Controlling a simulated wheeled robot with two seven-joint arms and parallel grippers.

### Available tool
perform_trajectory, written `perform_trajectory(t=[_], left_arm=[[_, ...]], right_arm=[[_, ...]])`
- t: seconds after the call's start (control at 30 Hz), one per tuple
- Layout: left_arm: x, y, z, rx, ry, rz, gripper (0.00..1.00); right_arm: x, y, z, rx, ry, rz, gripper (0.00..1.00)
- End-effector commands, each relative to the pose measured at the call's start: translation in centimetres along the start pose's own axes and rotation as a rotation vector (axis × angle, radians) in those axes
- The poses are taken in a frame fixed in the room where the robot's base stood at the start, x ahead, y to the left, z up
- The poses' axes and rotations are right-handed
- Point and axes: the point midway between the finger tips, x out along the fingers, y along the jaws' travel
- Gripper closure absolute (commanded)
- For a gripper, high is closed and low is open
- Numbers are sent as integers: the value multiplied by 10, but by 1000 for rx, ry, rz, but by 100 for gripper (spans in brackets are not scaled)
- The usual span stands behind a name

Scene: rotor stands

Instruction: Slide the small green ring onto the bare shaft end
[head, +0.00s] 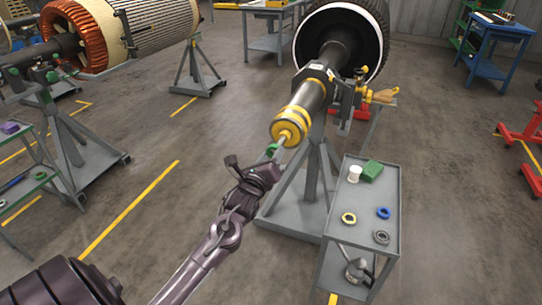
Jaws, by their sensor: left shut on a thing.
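The small green ring (271,150) shows as a small green patch at the tip of my left gripper (268,159), which is shut on it. The jaws hide most of the ring. The bare shaft end (282,141) is a thin grey stub sticking out of the yellow-banded end (290,128) of the middle rotor's shaft. The ring is right by the stub's near tip. I cannot tell whether it touches it or sits around it. My right gripper is not in view.
A grey stand (297,190) carries the shaft. Another rotor (95,35) is at the back left. The floor left of my arm is clear.

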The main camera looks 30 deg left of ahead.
Motion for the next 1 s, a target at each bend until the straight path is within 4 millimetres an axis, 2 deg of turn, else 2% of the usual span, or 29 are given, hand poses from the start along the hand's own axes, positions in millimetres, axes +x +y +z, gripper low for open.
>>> perform_trajectory(t=[1.0], left_arm=[[12,-1,0,-1,0,-2,79]], right_arm=[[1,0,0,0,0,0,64]])
